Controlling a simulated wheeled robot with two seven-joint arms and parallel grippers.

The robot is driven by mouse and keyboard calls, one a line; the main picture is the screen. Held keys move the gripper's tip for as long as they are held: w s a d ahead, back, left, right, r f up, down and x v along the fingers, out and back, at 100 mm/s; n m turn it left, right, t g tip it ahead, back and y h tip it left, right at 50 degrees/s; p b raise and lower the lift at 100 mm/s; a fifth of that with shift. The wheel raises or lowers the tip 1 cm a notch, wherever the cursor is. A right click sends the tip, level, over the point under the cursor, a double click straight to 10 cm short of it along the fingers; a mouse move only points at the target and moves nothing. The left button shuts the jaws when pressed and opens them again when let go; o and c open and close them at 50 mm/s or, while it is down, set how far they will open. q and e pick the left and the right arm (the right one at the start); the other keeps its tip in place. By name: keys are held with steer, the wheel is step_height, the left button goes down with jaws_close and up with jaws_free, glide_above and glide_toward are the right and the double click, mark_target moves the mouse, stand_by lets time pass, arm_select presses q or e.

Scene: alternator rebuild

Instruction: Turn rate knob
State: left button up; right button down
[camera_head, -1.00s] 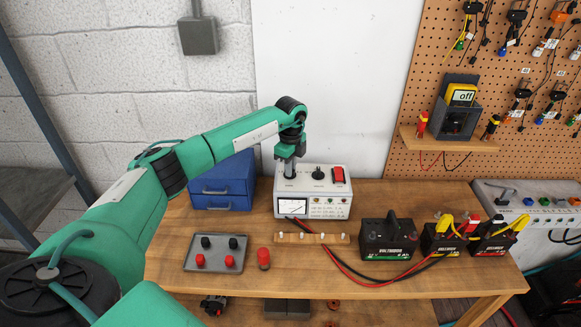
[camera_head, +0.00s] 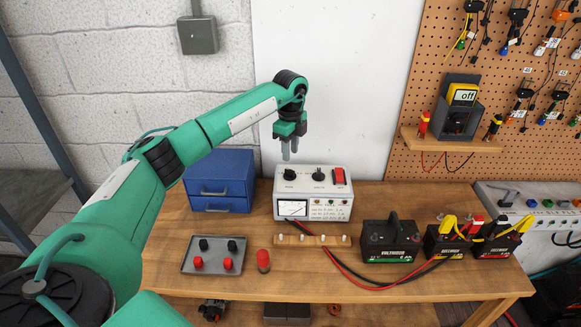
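The charger (camera_head: 313,195) is a white box with a meter on its front, standing at the back of the wooden bench. Its top face carries a left black knob (camera_head: 290,174), a right black knob (camera_head: 319,174) and a red switch (camera_head: 339,175). The knob labels are too small to read, so I cannot tell which is the rate knob. My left gripper (camera_head: 290,152) points down above the left knob, clear of it. Its two grey fingers look slightly apart, with nothing between them. My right gripper is not in view.
A blue drawer box (camera_head: 220,181) stands left of the charger. In front are a grey tray (camera_head: 214,266) with red and black caps, a red cylinder (camera_head: 263,261) and a wooden strip (camera_head: 312,240). Several batteries, including a black one (camera_head: 391,241), and cables lie to the right.

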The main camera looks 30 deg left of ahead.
arm_select(q)
step_height(320, 180, up, 7)
steer(key=b, duration=0.1)
stand_by(0.6)
